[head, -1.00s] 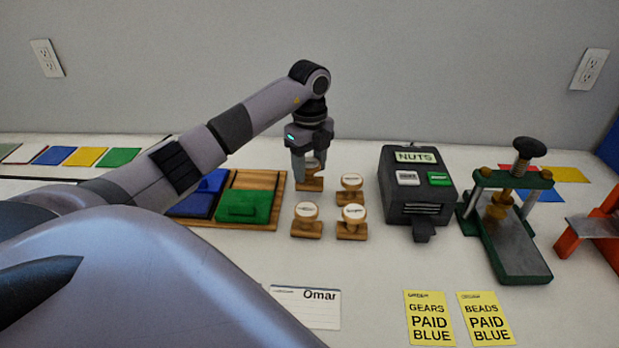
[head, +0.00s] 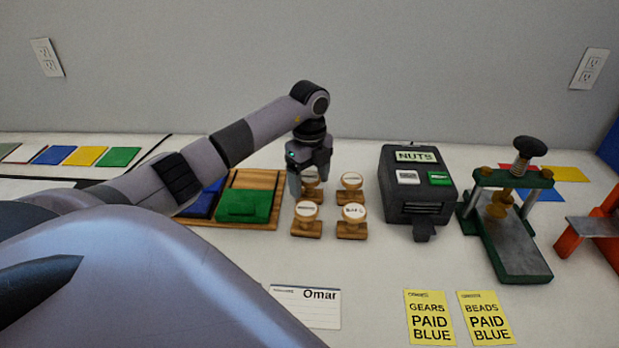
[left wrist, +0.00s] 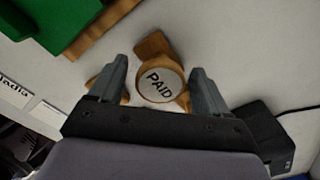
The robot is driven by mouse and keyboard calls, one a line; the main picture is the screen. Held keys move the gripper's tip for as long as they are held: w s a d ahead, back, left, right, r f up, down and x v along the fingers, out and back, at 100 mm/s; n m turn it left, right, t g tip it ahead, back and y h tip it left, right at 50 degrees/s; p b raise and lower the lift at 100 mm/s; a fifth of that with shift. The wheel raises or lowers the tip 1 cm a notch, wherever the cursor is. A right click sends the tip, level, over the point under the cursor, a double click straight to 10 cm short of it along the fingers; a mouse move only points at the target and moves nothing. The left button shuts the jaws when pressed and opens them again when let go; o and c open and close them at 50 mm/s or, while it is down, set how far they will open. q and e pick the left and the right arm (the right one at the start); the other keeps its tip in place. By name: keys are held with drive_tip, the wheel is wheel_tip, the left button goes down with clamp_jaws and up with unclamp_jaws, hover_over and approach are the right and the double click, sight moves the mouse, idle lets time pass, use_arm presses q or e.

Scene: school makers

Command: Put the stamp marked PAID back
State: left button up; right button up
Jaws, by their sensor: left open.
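The stamp marked PAID (left wrist: 160,84) has a round label on a wooden knob and base. In the head view it (head: 311,177) stands at the back left of a group of wooden stamps, level with the back right stamp (head: 351,181). My left gripper (left wrist: 158,68) is open, with one finger on each side of the PAID stamp's knob. In the head view the gripper (head: 308,185) comes down from above and partly hides this stamp. My right gripper is not in view.
Two more stamps (head: 306,211) (head: 352,213) stand just in front. A wooden tray (head: 255,180) with blue and green pads is at left. A dark NUTS machine (head: 415,190) and green press (head: 515,250) stand right. An Omar card (head: 307,312) and yellow cards (head: 430,318) lie in front.

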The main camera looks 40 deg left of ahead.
sight(309, 177)
use_arm(q)
wheel_tip(309, 177, up, 12)
drive_tip(key=shift+r, duration=0.2)
drive_tip(key=shift+s, duration=0.1)
idle(0.8)
